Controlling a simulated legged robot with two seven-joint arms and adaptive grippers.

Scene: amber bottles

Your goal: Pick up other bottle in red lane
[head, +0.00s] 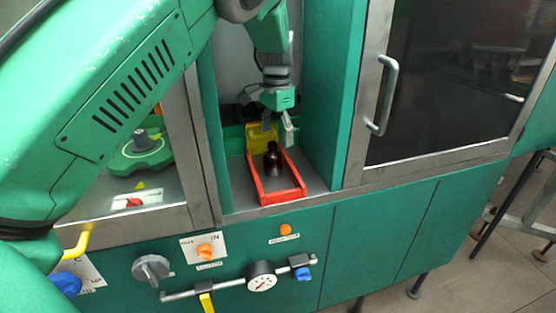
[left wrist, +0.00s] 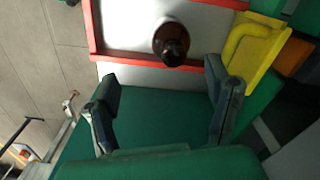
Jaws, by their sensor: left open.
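One dark amber bottle (head: 272,160) stands upright inside the red lane (head: 283,197), a red-railed tray in the open bay. In the left wrist view the bottle (left wrist: 171,43) shows from above at the top, near the lane's red rail (left wrist: 93,28). My left gripper (head: 277,133) is in the bay above and behind the bottle. In the left wrist view its two fingers (left wrist: 163,105) are spread apart with nothing between them, and the bottle lies beyond their tips. No second bottle shows. My right gripper is not in view.
A yellow block (head: 261,136) stands at the lane's back end, close to my left gripper. Green bay walls (head: 335,90) stand on either side. A closed glass door with a metal handle (head: 386,95) is at right. Knobs and a gauge (head: 262,281) line the front panel below.

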